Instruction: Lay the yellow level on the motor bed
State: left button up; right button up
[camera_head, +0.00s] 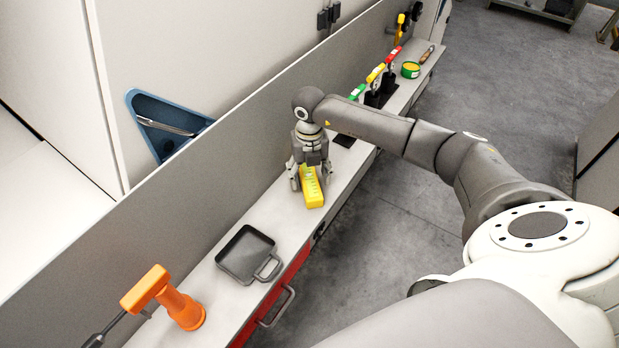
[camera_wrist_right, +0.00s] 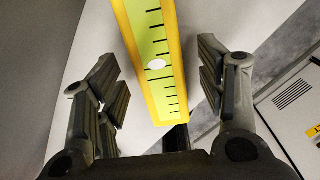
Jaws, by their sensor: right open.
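The yellow level (camera_head: 313,190) lies on the long, narrow grey bench top. In the right wrist view the level (camera_wrist_right: 157,62) shows a yellow-green face with black tick marks and a pale round spot. My right gripper (camera_head: 309,178) is over the level from above. Its fingers are open on both sides of the level, with gaps between them and it in the wrist view (camera_wrist_right: 165,90). I cannot tell which thing is the motor bed. My left gripper is out of view.
A dark square tray with a handle (camera_head: 230,264) and an orange tool (camera_head: 182,308) stand nearer on the bench. Dark stands with coloured tools (camera_head: 375,98) and a green round tin (camera_head: 411,70) stand farther along. A grey panel (camera_head: 225,165) runs behind the bench.

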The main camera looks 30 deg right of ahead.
jog(key=shift+w+f, duration=0.1)
jog(key=shift+f, duration=0.05)
jog(key=c, duration=1.3)
grip_shut()
jog(key=shift+r, duration=0.2)
